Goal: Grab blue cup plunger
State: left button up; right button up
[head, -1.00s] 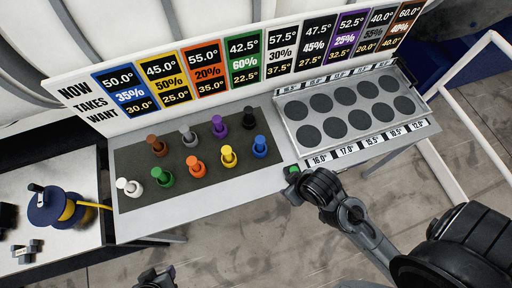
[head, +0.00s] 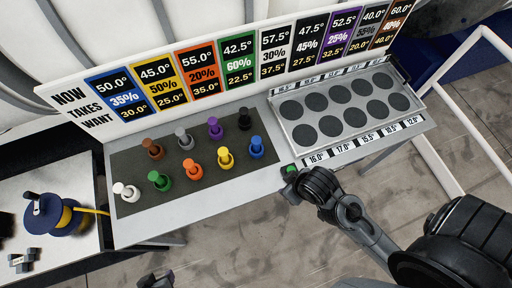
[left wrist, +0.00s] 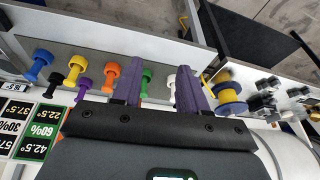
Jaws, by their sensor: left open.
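The blue cup plunger (head: 257,148) stands upright at the right end of the front row on the dark mat (head: 128,206). In the left wrist view the blue plunger (left wrist: 38,66) is at the far left, well apart from my fingers. My left gripper (left wrist: 160,68) is open, and no plunger is gripped. The green plunger and white plunger (left wrist: 173,88) show near its fingers. In the head view only a dark part of my left gripper (head: 155,281) shows at the bottom edge. My right gripper (head: 297,178) is by the table's front edge; its fingers cannot be made out.
Yellow (head: 225,158), orange (head: 192,170), green (head: 160,181), black (head: 244,119) and other plungers share the mat. A grey tray with dark round pads (head: 290,110) stands to the right. A sign board (head: 65,96) runs behind. A spool (head: 50,215) sits on the left side table.

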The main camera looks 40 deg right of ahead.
pick_arm(q)
jog(key=shift+d, duration=0.1)
jog(key=o, duration=0.4)
jog(key=shift+c, duration=0.2)
jog(key=shift+o, duration=1.3)
